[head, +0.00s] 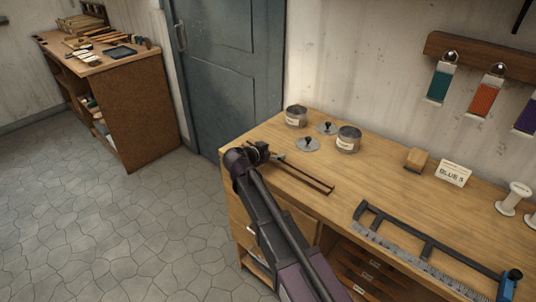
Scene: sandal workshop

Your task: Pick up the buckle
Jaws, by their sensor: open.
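I cannot make out a buckle in the head view. Two round metal tins, a left one (296,116) and a right one (348,139), stand upright at the back left of the wooden bench (400,190). Their labels are too small to read, and their contents cannot be made out. My gripper (268,152) is over the bench's left end, in front of the tins. It is small and dark in the picture, open, with nothing visible held. My arm hides part of the bench's front edge.
Two knobbed lids (308,144) lie by the tins. A thin brown frame (305,177) lies right of my gripper. A wooden block (416,160), a lettered card (453,173), spools (513,197) and a long ruled tool (420,250) are farther right. Coloured straps (485,97) hang above.

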